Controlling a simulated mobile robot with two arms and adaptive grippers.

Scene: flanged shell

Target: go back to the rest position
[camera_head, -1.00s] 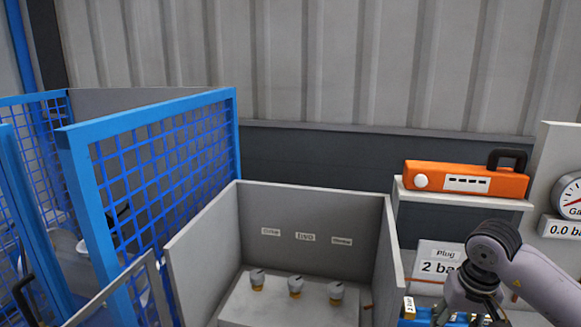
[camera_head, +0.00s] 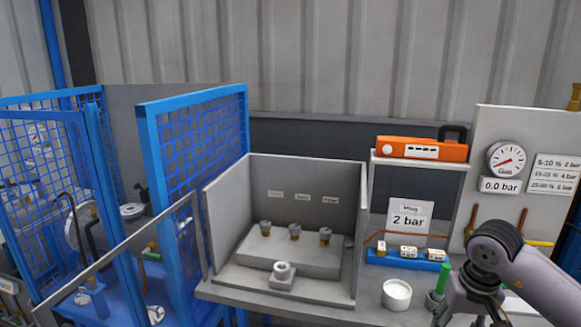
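My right arm comes in at the lower right, and my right gripper (camera_head: 478,318) points down over the bench's right part. Its fingertips are cut off by the bottom edge, so I cannot tell whether it is open or shut. My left arm and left gripper are not in view. The flanged part (camera_head: 282,276) sits on a small block at the front of the grey open booth (camera_head: 228,213).
A blue mesh fence (camera_head: 195,150) stands left of the booth. A white cup (camera_head: 397,294) and a green cylinder (camera_head: 443,278) stand near my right arm. A blue tray (camera_head: 408,259) holds small labelled blocks. An orange case (camera_head: 421,149) sits on the shelf. A gauge (camera_head: 507,159) reads 0.0 bar.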

